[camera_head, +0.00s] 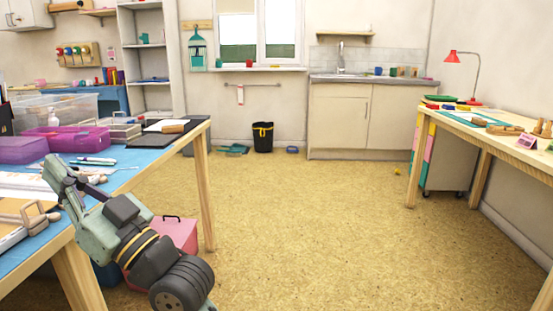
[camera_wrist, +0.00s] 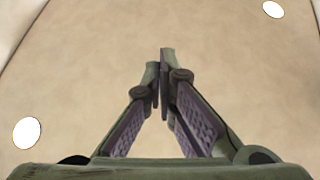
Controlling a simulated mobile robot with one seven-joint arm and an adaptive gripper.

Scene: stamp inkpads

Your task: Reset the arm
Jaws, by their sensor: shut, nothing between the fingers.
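My gripper (camera_wrist: 160,75) is shut and empty, its two fingertips together in the wrist view. Behind it the wrist view shows only a plain beige surface with two bright round lights, like a ceiling. In the head view my arm rises from the lower edge, with my gripper (camera_head: 57,170) at its upper end, beside the front right edge of the blue-topped table (camera_head: 128,178). The gripper looks raised above the table edge, touching nothing that I can make out.
On the blue table are a purple box (camera_head: 82,138), a clear bin (camera_head: 55,110), pens (camera_head: 92,161) and a black pad (camera_head: 172,138). A pink box (camera_head: 180,234) stands below. Another table (camera_head: 455,125) with a red lamp (camera_head: 452,57) is at right. The floor (camera_head: 310,220) between is clear.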

